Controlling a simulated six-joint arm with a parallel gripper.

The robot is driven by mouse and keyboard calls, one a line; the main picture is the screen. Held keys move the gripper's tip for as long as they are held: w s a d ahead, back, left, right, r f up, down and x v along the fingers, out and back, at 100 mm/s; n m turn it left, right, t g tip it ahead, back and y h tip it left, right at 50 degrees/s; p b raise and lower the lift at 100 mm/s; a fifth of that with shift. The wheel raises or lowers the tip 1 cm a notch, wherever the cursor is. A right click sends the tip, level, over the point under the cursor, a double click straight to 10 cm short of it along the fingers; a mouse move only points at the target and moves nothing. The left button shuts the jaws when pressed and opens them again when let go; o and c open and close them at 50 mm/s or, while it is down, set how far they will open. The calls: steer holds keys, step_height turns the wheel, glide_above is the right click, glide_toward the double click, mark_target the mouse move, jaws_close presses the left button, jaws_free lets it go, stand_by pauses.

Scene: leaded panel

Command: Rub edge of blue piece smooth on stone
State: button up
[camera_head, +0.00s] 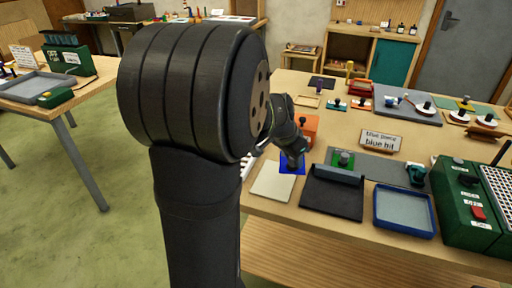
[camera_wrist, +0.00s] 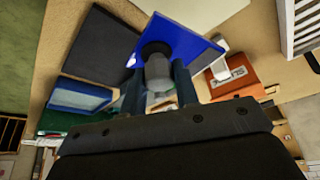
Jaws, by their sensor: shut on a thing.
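The blue piece (camera_head: 288,168) is a flat blue plate with a grey knob (camera_wrist: 158,68) on a dark base. My gripper (camera_head: 293,160) is shut on that knob; in the wrist view the two fingers (camera_wrist: 158,88) stand on either side of it. The plate (camera_wrist: 192,45) juts out beyond the fingers. In the head view it appears at the far edge of a cream pad (camera_head: 270,186); I cannot tell whether it touches anything. I cannot tell for sure which thing is the stone.
A dark grey folder-like mat (camera_head: 332,198) lies right of the cream pad, then a blue-rimmed tray (camera_head: 377,215) and a green machine (camera_head: 452,232). A sign reading "blue bit" (camera_head: 381,140) stands behind. Knobbed pieces crowd the far table. My arm hides the left part.

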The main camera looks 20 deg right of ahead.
steer(key=s+d+f+m+g, duration=0.1)
steer(key=s+d+m, duration=0.1)
steer(key=s+d, duration=0.4)
steer(key=s, duration=0.4)
steer(key=shift+m, duration=0.4)
steer(key=shift+d, duration=0.1)
steer(key=shift+w+f, duration=0.1)
steer(key=shift+f, duration=2.6)
steer(key=shift+f, duration=0.3)
steer(key=shift+w+d, duration=0.6)
steer(key=shift+s+d, duration=0.1)
steer(key=shift+s+d, duration=0.85)
